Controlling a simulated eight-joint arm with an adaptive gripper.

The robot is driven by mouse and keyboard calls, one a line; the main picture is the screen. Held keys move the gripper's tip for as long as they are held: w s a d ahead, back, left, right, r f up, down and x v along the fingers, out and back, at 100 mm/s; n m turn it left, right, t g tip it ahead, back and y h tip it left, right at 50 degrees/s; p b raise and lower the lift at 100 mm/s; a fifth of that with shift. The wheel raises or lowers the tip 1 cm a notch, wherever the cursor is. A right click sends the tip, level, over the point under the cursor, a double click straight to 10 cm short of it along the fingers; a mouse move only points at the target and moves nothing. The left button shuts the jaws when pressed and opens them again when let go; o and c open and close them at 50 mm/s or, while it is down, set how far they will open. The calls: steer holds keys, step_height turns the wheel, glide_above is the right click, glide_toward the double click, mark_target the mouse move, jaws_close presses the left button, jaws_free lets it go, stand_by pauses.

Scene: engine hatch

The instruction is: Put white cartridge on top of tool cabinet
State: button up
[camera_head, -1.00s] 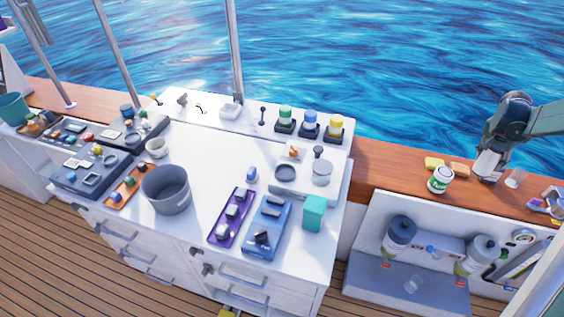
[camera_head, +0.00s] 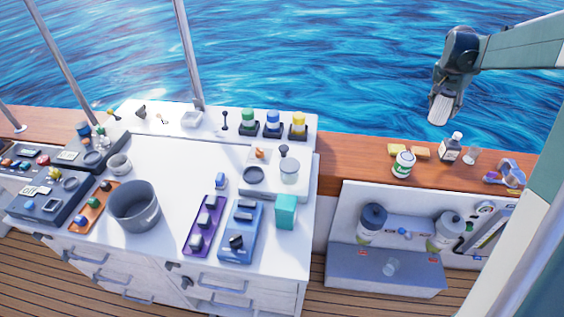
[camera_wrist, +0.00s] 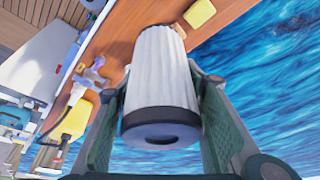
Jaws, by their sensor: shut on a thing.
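The white cartridge (camera_wrist: 160,70) is a ribbed white cylinder with a dark band and dark end face. My gripper (camera_wrist: 158,98) is shut on it, with a finger on each side. In the head view my gripper (camera_head: 447,98) points down, and the cartridge (camera_head: 437,112) hangs tilted between its fingers, above the wooden ledge and against the water. The white drawer cabinet (camera_head: 165,165), which I take as the tool cabinet, stands left of my gripper. Its top holds several items, with bare white areas between them.
On the wooden ledge (camera_head: 350,155) stand a white-green jar (camera_head: 403,164), a dark bottle (camera_head: 450,148), a clear glass (camera_head: 471,155) and two sponges (camera_head: 397,150). A grey pot (camera_head: 135,205), purple tray (camera_head: 205,225), blue tray (camera_head: 240,230) and teal box (camera_head: 286,211) crowd the cabinet's front. Metal poles rise behind it.

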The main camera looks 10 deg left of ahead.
steer(key=w+a+n+t+y+p, duration=0.1)
steer(key=a+n+p, duration=0.35)
steer(key=a, duration=4.05)
steer(key=s+a+n+y+p, duration=0.1)
steer(key=s+a, duration=0.5)
steer(key=a, duration=0.7)
steer(key=s+a+n+p, duration=0.15)
steer(key=s+a, duration=0.45)
steer(key=a, duration=0.6)
steer(key=s+a+y+p, duration=0.1)
steer(key=s+a+p, duration=0.1)
steer(key=s+a, duration=0.8)
steer(key=w+a+f, duration=0.3)
steer(key=f, duration=0.2)
steer(key=shift+w+a+t, duration=0.15)
steer(key=shift+a+t, duration=0.05)
steer(key=shift+t, duration=0.1)
step_height(320, 180, down, 6)
steer(key=shift+f, duration=0.15)
